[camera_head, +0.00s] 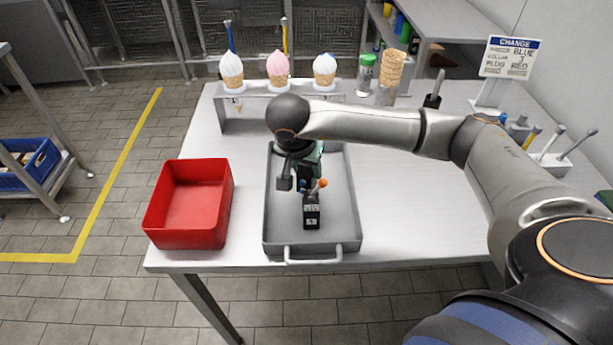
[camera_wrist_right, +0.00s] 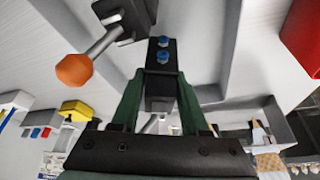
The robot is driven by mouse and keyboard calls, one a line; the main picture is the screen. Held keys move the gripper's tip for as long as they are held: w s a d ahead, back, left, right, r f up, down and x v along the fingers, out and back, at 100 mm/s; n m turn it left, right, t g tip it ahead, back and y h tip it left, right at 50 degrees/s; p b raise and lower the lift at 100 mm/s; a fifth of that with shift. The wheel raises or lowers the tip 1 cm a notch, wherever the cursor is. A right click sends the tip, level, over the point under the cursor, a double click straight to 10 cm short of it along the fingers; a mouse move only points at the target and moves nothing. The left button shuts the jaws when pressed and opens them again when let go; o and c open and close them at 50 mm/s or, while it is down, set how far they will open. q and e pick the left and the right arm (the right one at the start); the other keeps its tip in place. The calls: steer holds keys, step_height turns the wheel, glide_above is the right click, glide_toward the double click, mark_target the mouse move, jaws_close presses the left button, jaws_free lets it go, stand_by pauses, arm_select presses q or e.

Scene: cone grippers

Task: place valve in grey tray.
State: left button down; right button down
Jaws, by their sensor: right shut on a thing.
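My right gripper (camera_head: 299,172) points down over the grey tray (camera_head: 346,200). Its green fingers (camera_wrist_right: 160,95) are shut on a dark block with two blue fittings, which I take to be the valve (camera_wrist_right: 162,52). In the head view the valve (camera_head: 284,183) shows at the left of the fingers, inside the tray's outline. I cannot tell whether it touches the tray floor. A dark block with an orange-knobbed lever (camera_head: 311,214) is in the tray, nearer me; its orange knob (camera_wrist_right: 75,70) shows large in the right wrist view. My left gripper is not in view.
A red bin (camera_head: 163,205) stands left of the tray. Behind it, a rack (camera_head: 258,103) holds several ice-cream cones. A green-lidded jar (camera_head: 366,75), stacked cones (camera_head: 391,72) and a sign (camera_head: 509,57) stand farther back. The table right of the tray is clear under my arm.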

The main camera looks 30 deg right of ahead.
mark_target(307, 178)
step_height(307, 178, down, 3)
steer(key=shift+r, duration=0.1)
steer(key=shift+c, duration=2.1)
jaws_free()
steer(key=shift+r, duration=0.15)
steer(key=v, duration=1.1)
steer(key=shift+r, duration=0.4)
steer(key=shift+a, duration=0.1)
steer(key=shift+s+a, duration=0.1)
